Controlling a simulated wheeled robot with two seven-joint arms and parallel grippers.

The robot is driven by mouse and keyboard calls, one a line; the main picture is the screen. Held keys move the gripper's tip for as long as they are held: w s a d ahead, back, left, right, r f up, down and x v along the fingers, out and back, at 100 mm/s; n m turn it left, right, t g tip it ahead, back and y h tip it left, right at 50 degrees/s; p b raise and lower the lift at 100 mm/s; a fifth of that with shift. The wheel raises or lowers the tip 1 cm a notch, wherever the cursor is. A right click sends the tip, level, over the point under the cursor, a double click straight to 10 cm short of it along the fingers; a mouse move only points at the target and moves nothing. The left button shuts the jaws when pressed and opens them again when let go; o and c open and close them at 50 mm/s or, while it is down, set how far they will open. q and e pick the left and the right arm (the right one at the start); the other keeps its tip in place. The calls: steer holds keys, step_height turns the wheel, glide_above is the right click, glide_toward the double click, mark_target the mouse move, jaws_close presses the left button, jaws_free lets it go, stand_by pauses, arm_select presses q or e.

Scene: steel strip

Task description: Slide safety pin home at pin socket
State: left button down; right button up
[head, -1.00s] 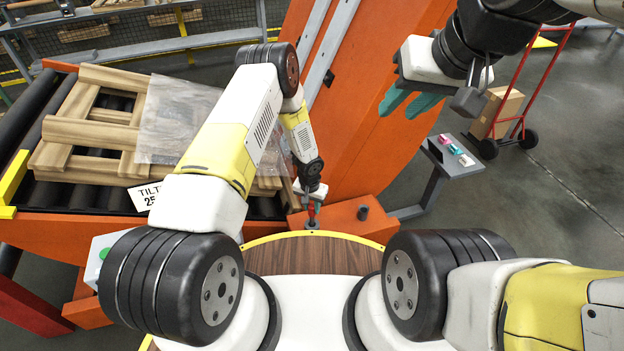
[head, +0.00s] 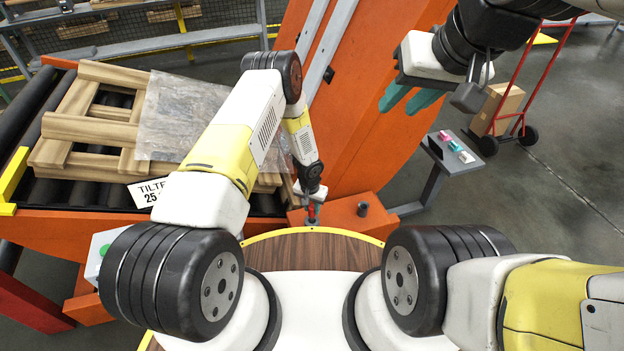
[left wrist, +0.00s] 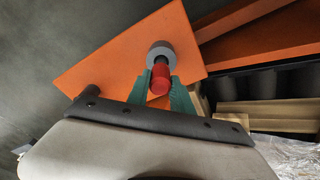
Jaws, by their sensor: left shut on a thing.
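The safety pin has a red grip (left wrist: 160,78) and a short dark shaft, seen in the left wrist view. The grey ring of the pin socket (left wrist: 154,48) sits on an orange plate; the shaft's end lies over or in its opening, and how deep I cannot tell. My left gripper (left wrist: 168,86) is shut on the red grip, one teal finger on each side. My right gripper (head: 408,99) is raised at the upper right, fingers apart and empty.
The orange block (head: 340,212) carries a dark peg (head: 363,210). A wooden pallet (head: 85,128) with plastic film lies on rollers at left. A tall orange panel (head: 365,110) rises behind. A small grey stand (head: 452,152) with coloured pieces and a red hand truck (head: 527,90) stand at right.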

arm_select(q)
steer(key=shift+f, duration=0.3)
steer(key=c, duration=1.1)
jaws_free()
steer(key=shift+o, duration=0.2)
steer(key=r, duration=0.5)
steer(key=s+r, duration=0.1)
steer(key=r, duration=0.1)
steer(key=shift+a+r, duration=0.15)
steer(key=shift+r, duration=0.15)
steer(key=shift+w, duration=0.1)
